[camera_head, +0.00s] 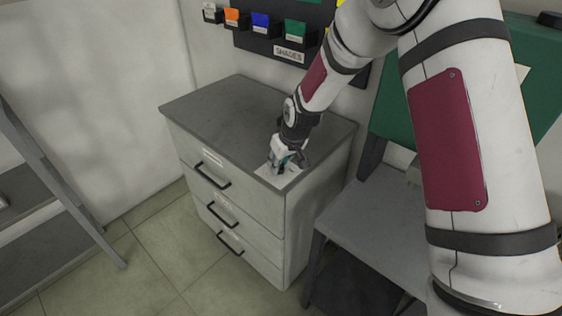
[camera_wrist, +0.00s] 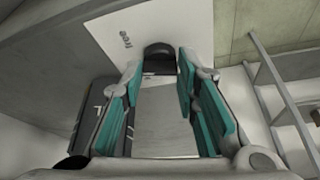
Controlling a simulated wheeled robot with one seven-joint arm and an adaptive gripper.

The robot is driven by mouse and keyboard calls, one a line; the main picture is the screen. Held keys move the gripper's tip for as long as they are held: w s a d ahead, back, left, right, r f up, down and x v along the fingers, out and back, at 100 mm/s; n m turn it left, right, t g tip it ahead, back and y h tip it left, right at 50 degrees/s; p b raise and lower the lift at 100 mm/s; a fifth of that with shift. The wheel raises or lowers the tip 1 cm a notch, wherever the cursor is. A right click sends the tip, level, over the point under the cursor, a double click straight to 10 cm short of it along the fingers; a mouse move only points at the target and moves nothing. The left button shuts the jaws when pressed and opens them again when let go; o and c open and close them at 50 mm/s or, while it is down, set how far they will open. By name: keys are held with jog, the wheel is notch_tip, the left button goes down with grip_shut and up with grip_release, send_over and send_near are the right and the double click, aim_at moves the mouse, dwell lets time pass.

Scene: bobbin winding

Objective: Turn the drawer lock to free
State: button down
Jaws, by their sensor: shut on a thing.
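A grey cabinet (camera_head: 245,110) with several drawers stands in the middle of the head view. A white label plate (camera_head: 265,172) lies at its top front right corner, and my gripper (camera_head: 281,168) reaches down onto it. A dark lock knob (camera_wrist: 160,50) stands on the plate. My gripper (camera_wrist: 160,72) has its teal-padded fingers on both sides of the knob and is shut on it. The knob's lower part and its pointing direction are partly hidden by the fingers.
The drawers have black handles (camera_head: 212,176) and look closed. A row of coloured bins (camera_head: 262,22) hangs on the wall behind. A grey bench (camera_head: 375,225) stands at the right, and a grey shelf frame (camera_head: 60,180) at the left. The floor in front is clear.

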jog(key=m, duration=0.1)
jog(key=m+h, duration=0.1)
jog(key=m, duration=0.2)
jog(key=shift+a+t+p, duration=0.25)
jog(key=shift+t+p, duration=0.05)
jog(key=shift+m+h, duration=0.6)
jog(key=shift+m, duration=0.2)
jog(key=c, duration=1.2)
grip_release()
jog(key=shift+c, duration=0.2)
jog(key=shift+s, duration=0.1)
jog(key=v, duration=1.2)
